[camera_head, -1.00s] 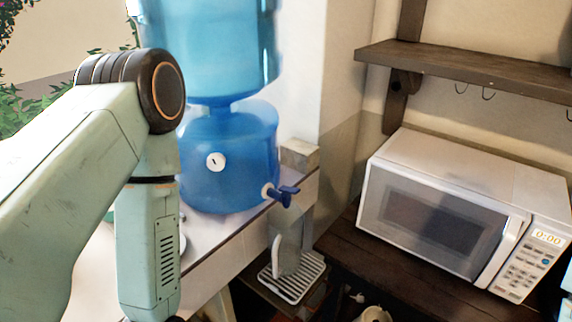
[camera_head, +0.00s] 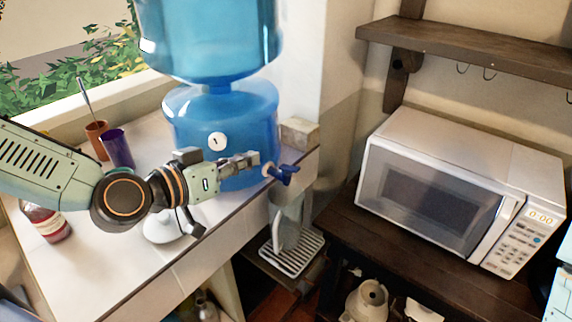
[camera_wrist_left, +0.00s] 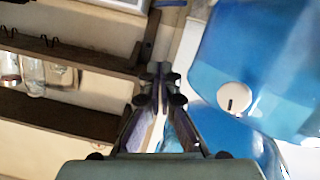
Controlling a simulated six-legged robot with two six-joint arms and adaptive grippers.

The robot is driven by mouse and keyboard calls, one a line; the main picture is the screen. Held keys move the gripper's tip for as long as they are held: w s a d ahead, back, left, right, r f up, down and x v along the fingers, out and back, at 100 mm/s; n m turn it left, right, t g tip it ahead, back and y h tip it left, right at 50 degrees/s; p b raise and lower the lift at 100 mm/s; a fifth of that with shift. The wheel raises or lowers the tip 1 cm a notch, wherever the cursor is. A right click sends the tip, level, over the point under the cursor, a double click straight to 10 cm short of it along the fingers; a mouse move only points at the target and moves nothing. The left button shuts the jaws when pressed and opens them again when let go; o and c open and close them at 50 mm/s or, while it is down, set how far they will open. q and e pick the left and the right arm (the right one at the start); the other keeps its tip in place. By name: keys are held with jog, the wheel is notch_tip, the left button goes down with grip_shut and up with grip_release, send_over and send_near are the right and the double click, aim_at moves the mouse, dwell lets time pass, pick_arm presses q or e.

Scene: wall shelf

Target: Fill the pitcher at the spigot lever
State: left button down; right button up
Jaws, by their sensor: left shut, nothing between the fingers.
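The blue water dispenser (camera_head: 222,115) stands on the white counter. Its dark blue spigot lever (camera_head: 285,173) sticks out to the right above the pitcher. The clear pitcher (camera_head: 288,214) stands upright on the slatted drip tray (camera_head: 292,251) below the spigot. I cannot tell if there is water in it. My left gripper (camera_head: 254,158) is shut and empty, in front of the dispenser's lower part, with its tips just left of and slightly above the lever. In the left wrist view the closed fingers (camera_wrist_left: 160,75) show beside the blue dispenser (camera_wrist_left: 250,70). My right gripper is out of view.
A white microwave (camera_head: 440,200) stands on the dark shelf at right, with a wooden wall shelf (camera_head: 470,55) above. An orange cup (camera_head: 97,140), a purple cup (camera_head: 117,150) and a bottle (camera_head: 47,222) are on the counter near my left arm.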

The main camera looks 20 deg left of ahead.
pick_arm(q)
jog(key=shift+w+f, duration=0.1)
jog(key=b, duration=0.4)
send_over(286, 166)
jog(key=s, duration=0.3)
jog(key=shift+f, duration=1.15)
jog(key=shift+d+f, duration=0.25)
jog(key=shift+f, duration=0.75)
jog(key=shift+d+f, duration=0.25)
jog(key=shift+f, duration=0.7)
jog(key=shift+s, duration=0.1)
